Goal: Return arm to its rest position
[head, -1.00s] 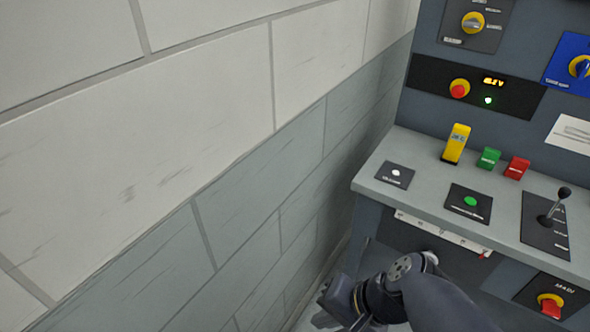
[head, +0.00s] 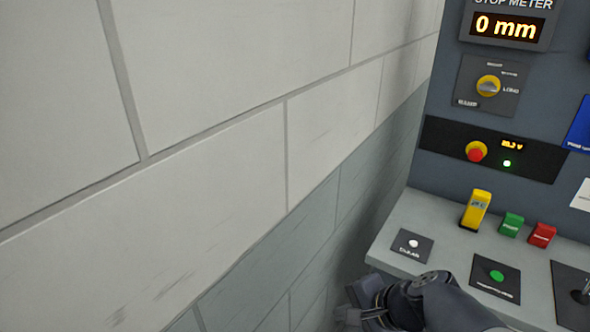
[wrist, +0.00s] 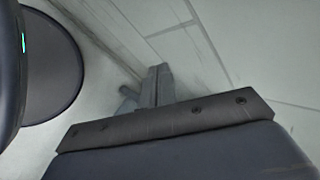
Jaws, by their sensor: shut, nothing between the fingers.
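My gripper (wrist: 158,72) shows in the wrist view with its two fingers together and nothing between them. It points toward a pale block wall, apart from any control. In the head view my arm is folded at the bottom, in front of the console's near left edge. The gripper end there is small and partly cut off or hidden by my own links, so its fingers cannot be made out.
A block wall (head: 200,165) fills the left. The grey console (head: 445,235) at right bears a yellow switch (head: 475,210), a green switch (head: 511,225), a red switch (head: 542,235) and a green button (head: 497,276).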

